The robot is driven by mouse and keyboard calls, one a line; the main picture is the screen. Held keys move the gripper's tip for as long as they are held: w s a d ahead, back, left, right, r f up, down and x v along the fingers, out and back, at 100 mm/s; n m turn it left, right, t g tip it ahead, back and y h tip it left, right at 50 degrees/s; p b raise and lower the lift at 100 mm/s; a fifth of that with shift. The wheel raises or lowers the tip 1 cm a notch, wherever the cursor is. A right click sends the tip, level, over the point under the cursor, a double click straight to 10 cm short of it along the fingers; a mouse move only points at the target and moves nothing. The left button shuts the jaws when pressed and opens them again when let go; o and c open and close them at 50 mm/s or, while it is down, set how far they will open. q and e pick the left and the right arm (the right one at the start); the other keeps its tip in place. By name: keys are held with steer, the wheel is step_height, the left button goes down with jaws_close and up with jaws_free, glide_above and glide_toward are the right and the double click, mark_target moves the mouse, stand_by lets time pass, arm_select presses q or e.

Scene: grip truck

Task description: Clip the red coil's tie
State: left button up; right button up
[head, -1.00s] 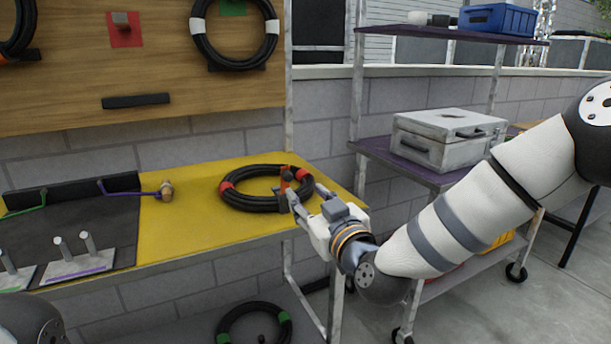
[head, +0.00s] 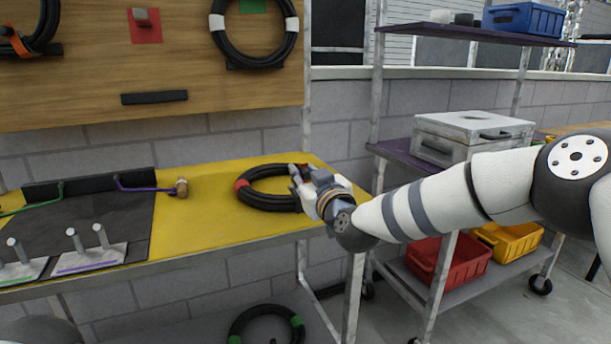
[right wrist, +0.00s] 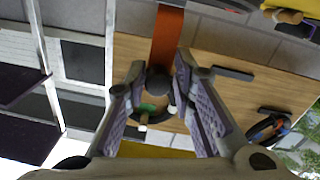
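The black coil with red bands (head: 262,201) lies flat on the yellow part of the workbench in the head view. My right gripper (head: 297,177) is at the coil's right side and hides part of it. In the right wrist view its two fingers (right wrist: 160,112) are spread apart. An orange-red strap (right wrist: 166,40) with a dark round knob (right wrist: 158,80) shows between the fingers; it looks like the coil's tie. I cannot tell whether the fingers touch it. My left gripper is not in view.
A coil with white bands (head: 222,50) hangs on the board. A green-banded coil (head: 240,325) lies below. A cart with a grey case (head: 470,122) stands right.

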jaws_close()
steer(key=shift+r, duration=0.1)
